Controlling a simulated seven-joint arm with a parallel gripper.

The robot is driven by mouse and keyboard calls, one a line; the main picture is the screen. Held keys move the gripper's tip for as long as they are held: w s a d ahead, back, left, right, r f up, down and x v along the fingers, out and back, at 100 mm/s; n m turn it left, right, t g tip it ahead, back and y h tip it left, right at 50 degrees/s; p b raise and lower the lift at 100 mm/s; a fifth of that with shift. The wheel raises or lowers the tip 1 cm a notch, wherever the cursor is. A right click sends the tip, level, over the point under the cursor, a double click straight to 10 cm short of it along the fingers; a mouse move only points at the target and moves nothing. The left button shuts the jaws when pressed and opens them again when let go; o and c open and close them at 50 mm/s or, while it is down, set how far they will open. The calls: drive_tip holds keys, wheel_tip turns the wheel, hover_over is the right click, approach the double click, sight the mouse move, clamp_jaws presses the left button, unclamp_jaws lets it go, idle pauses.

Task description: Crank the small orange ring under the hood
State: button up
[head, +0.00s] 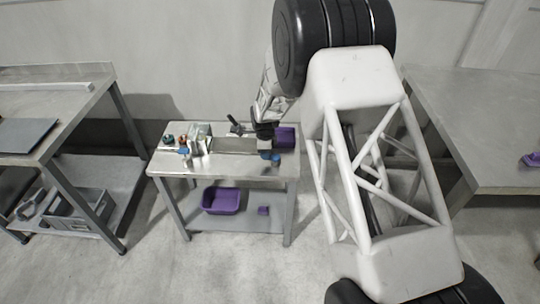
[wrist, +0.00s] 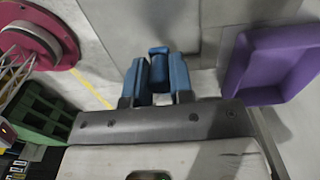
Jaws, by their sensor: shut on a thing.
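I cannot make out an orange ring or a hood in either view. In the wrist view, my gripper (wrist: 159,88) has two blue fingers closed on a small blue piece (wrist: 158,54) between their tips. Most of that piece is hidden by the fingers, so its full shape is unclear. In the head view, my gripper (head: 267,154) is small and dark with blue tips, low over the right part of the small work table (head: 168,166). What it holds cannot be made out there.
A purple bin (wrist: 272,62) is right of my gripper; it also shows in the head view (head: 285,138). A magenta round part (wrist: 38,42) and a green block (wrist: 40,112) lie left. A larger purple bin (head: 221,200) is on the lower shelf. Benches flank the table.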

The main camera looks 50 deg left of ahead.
drive_tip(key=shift+s+d, duration=0.1)
drive_tip(key=shift+d, duration=0.05)
drive_tip(key=shift+s+d, duration=0.25)
drive_tip(key=shift+d, duration=0.3)
drive_tip(key=shift+s+d, duration=0.25)
drive_tip(key=shift+d, duration=0.25)
drive_tip(key=shift+d, duration=0.15)
drive_tip(key=shift+w+d, duration=0.2)
drive_tip(key=shift+d, duration=0.9)
drive_tip(key=shift+d, duration=0.1)
